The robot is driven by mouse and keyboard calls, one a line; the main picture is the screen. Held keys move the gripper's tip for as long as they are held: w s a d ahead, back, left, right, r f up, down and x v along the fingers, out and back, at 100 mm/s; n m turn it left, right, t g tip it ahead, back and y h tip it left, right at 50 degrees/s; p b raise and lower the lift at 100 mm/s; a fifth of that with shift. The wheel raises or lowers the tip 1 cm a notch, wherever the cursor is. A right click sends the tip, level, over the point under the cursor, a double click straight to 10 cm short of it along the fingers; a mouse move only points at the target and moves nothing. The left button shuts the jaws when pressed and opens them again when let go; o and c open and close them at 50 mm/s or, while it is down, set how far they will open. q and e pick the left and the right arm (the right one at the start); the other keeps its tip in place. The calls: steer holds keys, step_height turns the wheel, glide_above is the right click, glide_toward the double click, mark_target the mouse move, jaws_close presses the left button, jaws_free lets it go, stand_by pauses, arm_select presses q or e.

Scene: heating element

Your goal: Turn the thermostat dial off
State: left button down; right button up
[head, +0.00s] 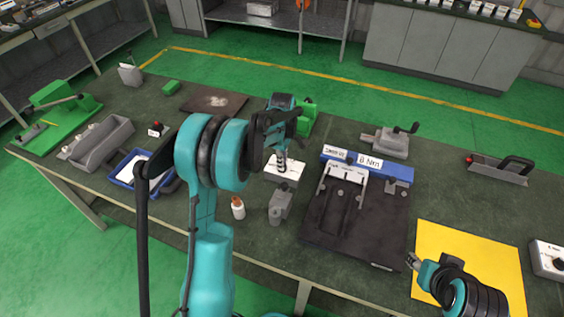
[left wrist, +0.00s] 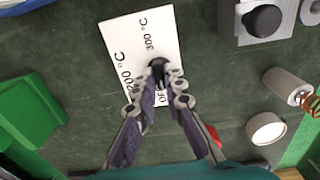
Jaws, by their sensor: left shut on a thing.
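The thermostat is a white plate (head: 287,172) on the dark green table, under my left gripper (head: 282,160) in the head view. In the left wrist view the white plate (left wrist: 122,42) carries the markings 200°C and 300°C; a third label is partly covered by the fingers. Its small black dial (left wrist: 158,66) sits between the tips of my left gripper (left wrist: 160,76), which is shut on it. The dial's pointer direction cannot be made out. My right gripper (head: 413,262) is over the yellow mat's left edge, away from the thermostat; its finger opening is too small to judge.
A black fixture board (head: 330,235) lies to the right, a green block (head: 307,113) behind. A blue tray (head: 125,172) is at left. The yellow mat (head: 495,255) is mostly bare.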

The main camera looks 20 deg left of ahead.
stand_by(0.3)
arm_select(q)
steer(key=c, duration=1.6)
jaws_free()
steer(key=shift+r, duration=0.1)
step_height(320, 180, up, 12)
